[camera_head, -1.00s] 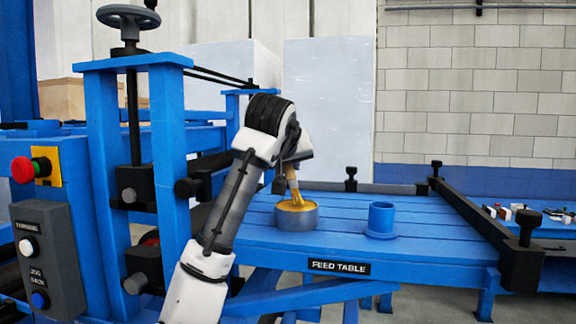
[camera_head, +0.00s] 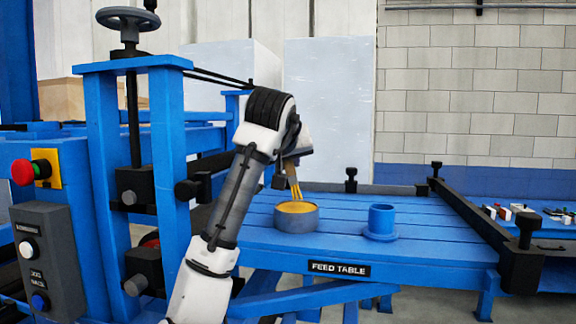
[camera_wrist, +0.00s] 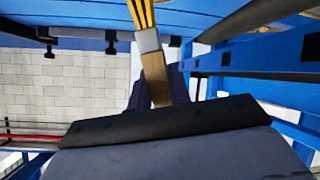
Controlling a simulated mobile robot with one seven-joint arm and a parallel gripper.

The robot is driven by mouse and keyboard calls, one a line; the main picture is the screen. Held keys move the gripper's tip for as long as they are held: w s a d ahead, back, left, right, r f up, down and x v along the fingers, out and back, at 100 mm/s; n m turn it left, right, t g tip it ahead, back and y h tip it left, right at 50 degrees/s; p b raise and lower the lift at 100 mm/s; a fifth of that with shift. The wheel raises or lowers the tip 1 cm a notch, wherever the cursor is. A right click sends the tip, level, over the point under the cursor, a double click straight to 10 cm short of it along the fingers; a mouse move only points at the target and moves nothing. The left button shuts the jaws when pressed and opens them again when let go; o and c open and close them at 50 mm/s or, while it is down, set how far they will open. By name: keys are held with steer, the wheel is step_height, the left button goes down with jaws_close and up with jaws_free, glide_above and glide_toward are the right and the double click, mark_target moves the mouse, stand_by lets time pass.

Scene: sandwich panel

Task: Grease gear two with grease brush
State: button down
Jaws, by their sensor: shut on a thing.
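My gripper (camera_head: 289,163) is shut on the grease brush (camera_head: 294,182) and holds it with its yellow bristles pointing down, just above the grease tin. In the wrist view the brush (camera_wrist: 151,60) shows its wooden handle, grey ferrule and yellow bristles running to the top edge. The round grey tin (camera_head: 297,221) stands on the blue feed table (camera_head: 345,253) and holds yellow grease. The jaws are partly hidden behind my wrist in the head view. I cannot pick out gear two in either view.
A blue flanged cup (camera_head: 381,222) stands right of the tin. The blue machine frame with a handwheel (camera_head: 127,19) rises at the left, close to my arm. A black rail (camera_head: 480,215) borders the table's right side. A control box with a red button (camera_head: 24,171) is far left.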

steer(key=shift+r, duration=2.85)
steer(key=shift+s+f, duration=0.1)
